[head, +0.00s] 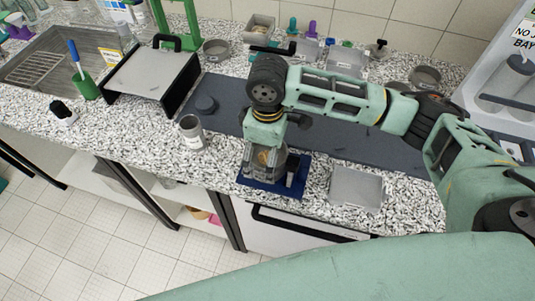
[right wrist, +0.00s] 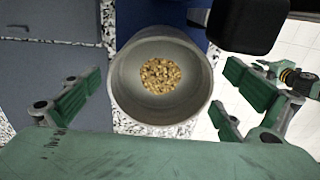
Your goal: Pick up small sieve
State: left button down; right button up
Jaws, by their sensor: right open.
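My right gripper (head: 268,156) points down over a blue tray (head: 246,184) near the counter's front edge. In the right wrist view the right gripper (right wrist: 160,98) is open, with green finger pads on both sides of a round grey container (right wrist: 122,88). The container holds golden-brown grains, and I see no pad pressed on its wall. In the head view it is mostly hidden by the gripper. I cannot tell for sure if it is the small sieve. A small grey labelled cup (head: 192,134) stands left of the gripper. My left gripper is not in view.
A dark mat (head: 345,140) lies behind the tray. A shallow grey pan (head: 356,189) lies to the right. A black-sided box (head: 150,75) and a green cup (head: 86,88) with a brush stand left. Round pans (head: 216,50) (head: 425,77) stand at the back.

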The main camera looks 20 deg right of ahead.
jog(key=shift+c, duration=0.8)
jog(key=c, duration=0.9)
jog(key=shift+c, duration=1.1)
